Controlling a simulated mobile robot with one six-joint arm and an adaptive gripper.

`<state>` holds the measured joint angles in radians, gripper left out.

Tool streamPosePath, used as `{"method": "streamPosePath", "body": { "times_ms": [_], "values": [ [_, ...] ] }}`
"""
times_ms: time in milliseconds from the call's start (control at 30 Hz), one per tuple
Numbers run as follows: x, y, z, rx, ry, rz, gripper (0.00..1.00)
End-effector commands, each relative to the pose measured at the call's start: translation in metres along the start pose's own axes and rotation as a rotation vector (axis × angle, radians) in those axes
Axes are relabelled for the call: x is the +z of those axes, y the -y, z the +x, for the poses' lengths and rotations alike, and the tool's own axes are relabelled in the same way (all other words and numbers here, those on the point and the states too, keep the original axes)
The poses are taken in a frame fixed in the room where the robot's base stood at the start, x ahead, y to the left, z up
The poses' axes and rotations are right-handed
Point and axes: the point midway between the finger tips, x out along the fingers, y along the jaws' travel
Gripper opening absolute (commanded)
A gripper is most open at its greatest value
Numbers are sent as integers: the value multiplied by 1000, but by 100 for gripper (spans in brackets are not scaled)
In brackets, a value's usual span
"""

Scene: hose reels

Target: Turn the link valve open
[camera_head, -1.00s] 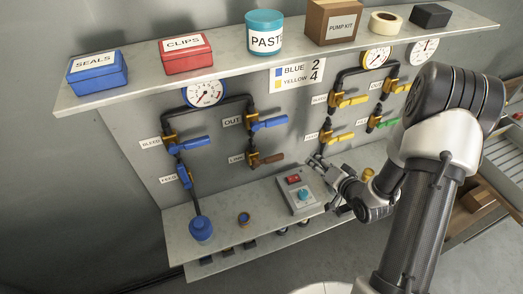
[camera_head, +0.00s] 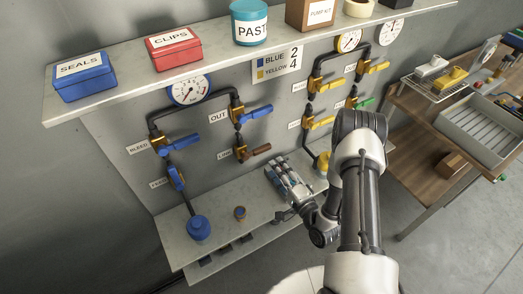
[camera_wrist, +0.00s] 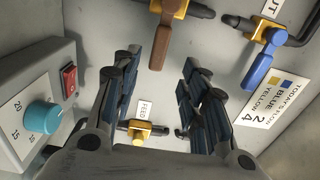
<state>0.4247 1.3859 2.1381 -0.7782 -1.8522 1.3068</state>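The link valve (camera_head: 253,152) has a brown lever on a brass body, low on the panel between the blue and yellow pipe groups. Its label is too small to read fully in the head view. The brown lever (camera_wrist: 160,45) also shows in the wrist view at top centre, lying beyond and between the tips of my gripper. My gripper (camera_head: 276,166) is below and right of the link valve in the head view. In the wrist view my gripper (camera_wrist: 160,75) has its two fingers wide apart with nothing between them, and the lever appears untouched.
A grey control box (camera_wrist: 20,135) with a red switch (camera_wrist: 69,79) and teal knob (camera_wrist: 42,117) is left in the wrist view. A blue lever (camera_wrist: 258,72) is right; a yellow feed valve (camera_wrist: 140,130) is below. The shelf (camera_head: 110,105) overhangs the panel.

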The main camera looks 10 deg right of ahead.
Motion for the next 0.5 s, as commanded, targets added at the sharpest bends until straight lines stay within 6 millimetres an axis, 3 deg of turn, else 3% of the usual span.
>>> {"method": "streamPosePath", "body": {
  "times_ms": [300, 500],
  "values": [
    [0, -1, 70, -1, 2, -4, 40],
    [0, -1, 98, 1, 1, -3, 40]
  ]
}}
